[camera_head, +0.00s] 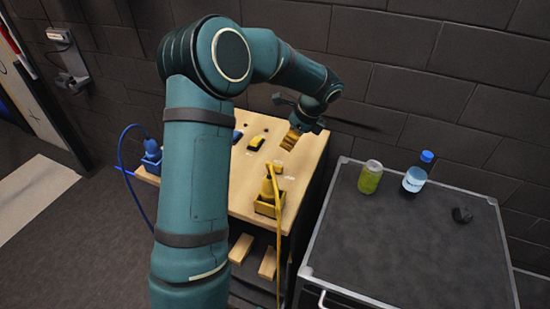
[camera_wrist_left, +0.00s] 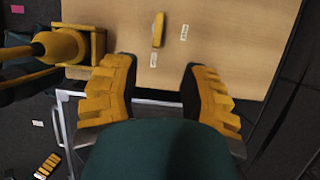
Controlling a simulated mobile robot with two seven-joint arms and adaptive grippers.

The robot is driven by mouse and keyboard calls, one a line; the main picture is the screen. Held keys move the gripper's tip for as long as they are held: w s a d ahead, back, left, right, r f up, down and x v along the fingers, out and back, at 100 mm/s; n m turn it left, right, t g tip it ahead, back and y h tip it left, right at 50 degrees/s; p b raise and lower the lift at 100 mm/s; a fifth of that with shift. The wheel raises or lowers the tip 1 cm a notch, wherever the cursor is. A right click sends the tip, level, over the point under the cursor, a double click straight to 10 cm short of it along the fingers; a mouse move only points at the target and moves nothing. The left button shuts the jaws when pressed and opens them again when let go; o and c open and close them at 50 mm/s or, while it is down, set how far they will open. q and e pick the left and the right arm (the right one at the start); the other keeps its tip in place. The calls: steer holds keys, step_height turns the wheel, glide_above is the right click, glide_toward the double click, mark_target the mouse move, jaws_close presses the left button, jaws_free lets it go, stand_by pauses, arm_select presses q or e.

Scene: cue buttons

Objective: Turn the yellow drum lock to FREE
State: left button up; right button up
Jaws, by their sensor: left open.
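The yellow drum lock (camera_head: 278,168) is a small yellow piece on the wooden table, near its right edge. In the left wrist view its yellow bar (camera_wrist_left: 158,30) stands nearly upright in the picture. One white label lies below the bar and another to its right; their words are too small to read. My left gripper (camera_head: 290,140) is above the table's right side, apart from the lock. In the left wrist view its yellow-padded fingers (camera_wrist_left: 158,68) are spread and empty, with the lock beyond their tips. My right gripper is not in view.
A yellow plug (camera_head: 267,187) with a cable sits in a yellow holder near the lock. A blue plug (camera_head: 152,150) is at the left. A yellow-and-dark piece (camera_head: 257,143) lies farther back. A grey cart (camera_head: 400,245) holds a can (camera_head: 370,178) and a bottle (camera_head: 417,174).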

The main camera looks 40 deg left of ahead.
mark_target(274, 165)
arm_select(q)
steer(key=x, duration=1.3)
steer(key=shift+s+a+f, duration=0.1)
steer(key=shift+s+f, duration=0.1)
steer(key=shift+f, duration=0.1)
jaws_close()
